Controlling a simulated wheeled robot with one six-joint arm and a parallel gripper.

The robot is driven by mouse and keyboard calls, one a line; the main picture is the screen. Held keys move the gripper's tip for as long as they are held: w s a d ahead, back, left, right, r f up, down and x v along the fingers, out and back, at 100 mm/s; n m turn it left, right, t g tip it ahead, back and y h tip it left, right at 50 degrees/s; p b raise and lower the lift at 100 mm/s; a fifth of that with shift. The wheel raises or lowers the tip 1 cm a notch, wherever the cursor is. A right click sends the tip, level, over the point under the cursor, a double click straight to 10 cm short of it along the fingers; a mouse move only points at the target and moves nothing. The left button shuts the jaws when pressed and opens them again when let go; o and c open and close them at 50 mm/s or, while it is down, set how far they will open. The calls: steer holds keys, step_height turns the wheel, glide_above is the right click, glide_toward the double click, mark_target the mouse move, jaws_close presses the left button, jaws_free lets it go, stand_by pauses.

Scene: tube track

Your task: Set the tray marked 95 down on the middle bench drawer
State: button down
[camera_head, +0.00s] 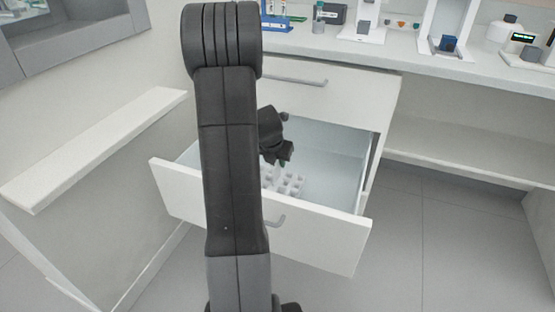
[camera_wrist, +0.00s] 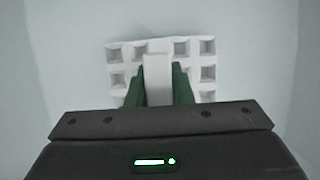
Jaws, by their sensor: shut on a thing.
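A white tray (camera_wrist: 207,73) with square holes shows in the wrist view, just past my gripper's fingertips. My gripper (camera_wrist: 158,90) is shut on an upright white part in the middle of the tray, with a green finger on each side. In the head view, the tray (camera_head: 290,183) is inside the open bench drawer (camera_head: 335,238), partly hidden behind my arm. My gripper (camera_head: 278,165) is over the tray there, small and partly hidden. No number can be read on the tray. I cannot tell whether the tray touches the drawer floor.
The drawer's right part (camera_head: 340,185) is bare. A closed drawer (camera_head: 310,92) is above it. The worktop (camera_head: 400,53) holds a white bottle (camera_head: 502,33), a dark blue block (camera_head: 447,43) and other equipment. A white ledge (camera_head: 95,145) stands at the left.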

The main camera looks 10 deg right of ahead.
steer(key=shift+f, duration=0.75)
stand_by(0.7)
steer(key=c, duration=1.2)
jaws_free()
steer(key=shift+r, duration=0.1)
steer(key=p+v, duration=0.6)
steer(key=v, duration=0.7)
steer(key=shift+s+a+r, duration=0.15)
steer(key=shift+s+r, duration=0.05)
steer(key=shift+r, duration=0.05)
